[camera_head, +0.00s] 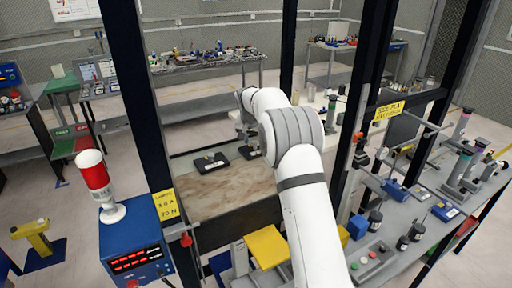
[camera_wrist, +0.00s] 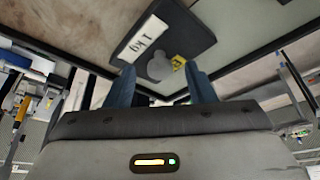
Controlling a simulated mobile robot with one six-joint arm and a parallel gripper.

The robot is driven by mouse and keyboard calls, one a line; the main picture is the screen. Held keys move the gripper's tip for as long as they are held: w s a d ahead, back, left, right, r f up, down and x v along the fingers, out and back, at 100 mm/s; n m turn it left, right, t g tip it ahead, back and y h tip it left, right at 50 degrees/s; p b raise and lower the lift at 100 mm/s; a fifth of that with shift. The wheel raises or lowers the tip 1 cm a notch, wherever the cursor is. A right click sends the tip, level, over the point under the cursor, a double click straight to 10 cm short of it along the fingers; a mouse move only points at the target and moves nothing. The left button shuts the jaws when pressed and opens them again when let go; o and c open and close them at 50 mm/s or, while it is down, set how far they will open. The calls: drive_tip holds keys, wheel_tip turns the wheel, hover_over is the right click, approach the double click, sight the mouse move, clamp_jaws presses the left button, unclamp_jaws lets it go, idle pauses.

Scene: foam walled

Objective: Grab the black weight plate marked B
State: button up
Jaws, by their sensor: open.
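Two flat black weight plates lie on the brown worktop in the head view: a left plate (camera_head: 211,163) and a right plate (camera_head: 248,153), the right one partly behind my arm. Each has a small yellow tag whose letter is too small to read, so I cannot tell which is B. In the wrist view one black plate (camera_wrist: 182,32) shows with a white "1 kg" label, a grey knob and a yellow tag. My gripper (camera_wrist: 161,78) is open and empty, its two blue fingers pointing toward that plate, the knob between them in the picture. My arm hides the gripper in the head view.
The worktop (camera_head: 235,187) stands between dark upright posts (camera_head: 135,90). A red-and-white beacon (camera_head: 95,180) on a blue meter box (camera_head: 137,255) is at the left. A grey bench (camera_head: 400,240) with several instruments is at the right. The worktop's front left is clear.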

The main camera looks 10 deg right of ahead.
drive_tip(key=shift+w+f, duration=0.1)
drive_tip(key=shift+f, duration=0.15)
drive_tip(key=shift+c, duration=0.5)
clamp_jaws()
drive_tip(key=shift+r, duration=0.1)
drive_tip(key=shift+w+r, duration=0.1)
